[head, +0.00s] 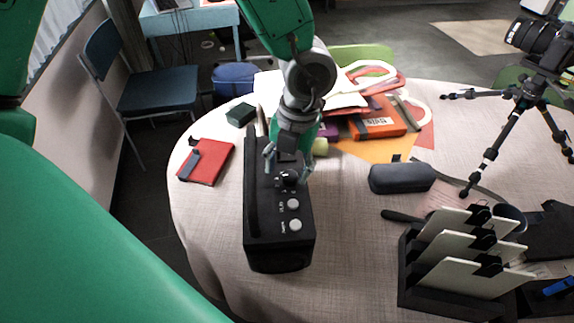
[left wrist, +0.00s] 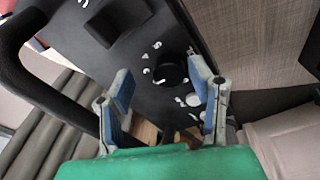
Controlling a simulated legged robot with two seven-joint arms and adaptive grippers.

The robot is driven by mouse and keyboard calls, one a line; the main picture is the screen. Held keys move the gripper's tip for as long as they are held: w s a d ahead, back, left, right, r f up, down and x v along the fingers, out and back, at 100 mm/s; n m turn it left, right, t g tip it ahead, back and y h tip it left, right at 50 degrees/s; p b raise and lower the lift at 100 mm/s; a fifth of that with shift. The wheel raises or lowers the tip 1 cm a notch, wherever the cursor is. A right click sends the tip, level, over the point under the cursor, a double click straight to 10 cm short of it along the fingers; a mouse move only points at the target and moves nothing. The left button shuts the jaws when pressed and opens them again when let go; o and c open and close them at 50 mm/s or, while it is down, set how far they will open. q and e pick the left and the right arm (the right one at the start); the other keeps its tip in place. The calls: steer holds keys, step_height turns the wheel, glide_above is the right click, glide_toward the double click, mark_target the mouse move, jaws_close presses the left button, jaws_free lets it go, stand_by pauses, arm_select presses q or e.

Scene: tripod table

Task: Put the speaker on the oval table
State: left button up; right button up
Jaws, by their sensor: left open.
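The speaker (head: 278,245) is a black box with a long handle along its left side and knobs on top. It stands upright on the cloth-covered oval table (head: 345,235), near the left front edge. My left gripper (head: 288,168) is over the far part of the speaker's top, fingers apart on either side of a black knob. In the left wrist view, the speaker's top (left wrist: 140,65) with its dial and handle fills much of the picture, beyond the open fingers (left wrist: 162,98). Whether the fingertips touch it is unclear. My right gripper is not in view.
A red notebook (head: 207,163) and dark green box (head: 241,114) lie left of the speaker. Orange boxes (head: 378,121) and papers are behind. A dark case (head: 401,178), card rack (head: 446,282) and camera tripod (head: 497,140) stand right. Cloth right of the speaker is clear.

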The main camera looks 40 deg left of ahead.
arm_select(q)
steer(key=shift+d+r, duration=0.15)
steer(key=shift+r, duration=0.05)
step_height(320, 180, up, 12)
steer(key=w+p, duration=0.1)
steer(key=p, duration=0.1)
steer(key=shift+w+d+f, duration=0.2)
steer(key=shift+d, duration=0.1)
steer(key=shift+a, duration=0.1)
